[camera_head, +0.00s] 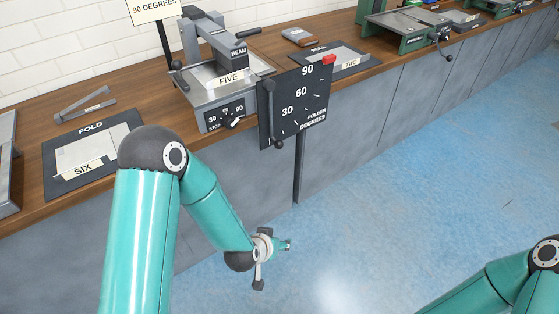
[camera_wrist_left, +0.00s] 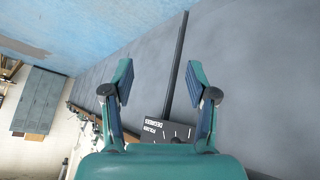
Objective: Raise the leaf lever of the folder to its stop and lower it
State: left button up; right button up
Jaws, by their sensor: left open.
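The folder (camera_head: 207,97) stands on the wooden bench, with a grey beam marked BEAM and a FIVE label. A dark lever with a round knob (camera_head: 278,143) hangs down along the plate's left side. My left gripper (camera_head: 274,263) is open and empty, below and in front of the plate, apart from the lever. In the left wrist view its open fingers (camera_wrist_left: 160,80) show, with the plate (camera_wrist_left: 165,132) upside down near them. My right gripper is out of view.
A small dial with a knob (camera_head: 233,122) is on the folder's front. A FOLD mat (camera_head: 111,147) with a SIX label lies left, a ROLL mat (camera_head: 345,58) right. Green machines (camera_head: 405,28) stand farther right. The grey cabinet front drops below the bench; the blue floor is clear.

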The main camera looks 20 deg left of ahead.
pick_arm(q)
jog(key=w+a+r+t+y+b, duration=0.1)
jog(key=w+r+t+y+b, duration=0.15)
jog(key=w+t+b, duration=0.6)
jog(key=t+y+b, duration=0.2)
jog(key=y+b, duration=0.3)
jog(key=b, duration=0.3)
send_near(280, 145)
jog(key=shift+n+g, duration=0.25)
jog(key=shift+n, duration=0.05)
jog(key=x, duration=0.3)
jog(key=b+x, duration=0.1)
jog(key=x, duration=0.7)
jog(key=shift+w+a+f+b, duration=0.1)
jog(key=shift+a+f+b, duration=0.05)
jog(key=shift+f+b, duration=0.2)
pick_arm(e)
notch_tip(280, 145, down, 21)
pick_arm(q)
jog(key=shift+c, duration=0.3)
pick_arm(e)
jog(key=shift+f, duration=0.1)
pick_arm(q)
grip_shut()
jog(key=shift+d, duration=0.25)
jog(key=shift+a, duration=0.1)
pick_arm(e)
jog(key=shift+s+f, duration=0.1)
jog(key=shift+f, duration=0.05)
